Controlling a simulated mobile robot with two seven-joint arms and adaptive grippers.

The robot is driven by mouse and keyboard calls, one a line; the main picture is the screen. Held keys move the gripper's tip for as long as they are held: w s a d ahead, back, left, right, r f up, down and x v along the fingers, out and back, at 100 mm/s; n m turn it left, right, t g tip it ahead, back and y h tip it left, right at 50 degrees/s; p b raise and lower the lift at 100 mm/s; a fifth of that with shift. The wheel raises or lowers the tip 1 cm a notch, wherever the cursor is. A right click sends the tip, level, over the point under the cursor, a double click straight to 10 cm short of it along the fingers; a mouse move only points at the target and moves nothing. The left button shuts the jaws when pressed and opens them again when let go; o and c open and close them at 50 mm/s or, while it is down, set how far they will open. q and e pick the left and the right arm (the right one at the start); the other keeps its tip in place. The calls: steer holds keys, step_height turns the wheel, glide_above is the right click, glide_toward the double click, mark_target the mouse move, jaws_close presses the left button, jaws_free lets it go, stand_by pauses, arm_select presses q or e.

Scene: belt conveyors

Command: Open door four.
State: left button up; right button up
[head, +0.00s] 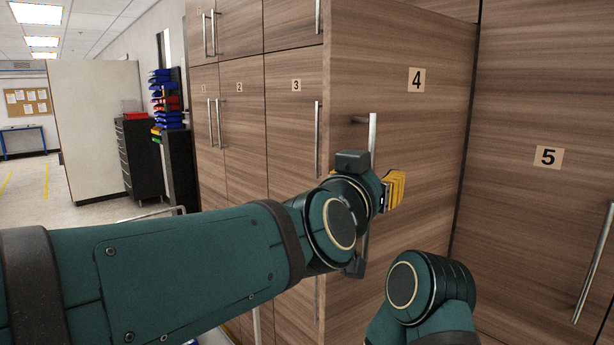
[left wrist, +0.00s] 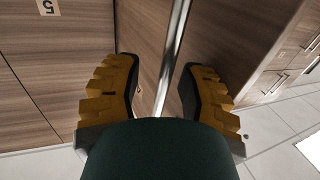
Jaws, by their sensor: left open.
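Door four is a tall wood-grain panel (head: 420,150) with a "4" label, in the middle of the head view. Its left edge stands nearer to me than its right edge; I cannot tell for sure whether it is ajar. Its upright metal bar handle (head: 373,135) runs down behind my left gripper (head: 394,190). In the left wrist view the handle (left wrist: 177,45) passes between the yellow-padded fingers of my left gripper (left wrist: 158,90), which is open, with a gap on both sides. The lower handle is partly hidden by my left wrist. My right gripper is out of view.
Door five (head: 540,110), with its own bar handle (head: 594,262), is at the right. Doors two (head: 240,120) and three (head: 293,120) are at the left. A dark drawer cabinet (head: 137,160) stands farther back on open floor.

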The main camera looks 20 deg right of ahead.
arm_select(q)
steer(key=shift+s+d+r, duration=0.1)
steer(key=shift+r, duration=0.05)
stand_by(0.3)
steer(key=v, duration=1.2)
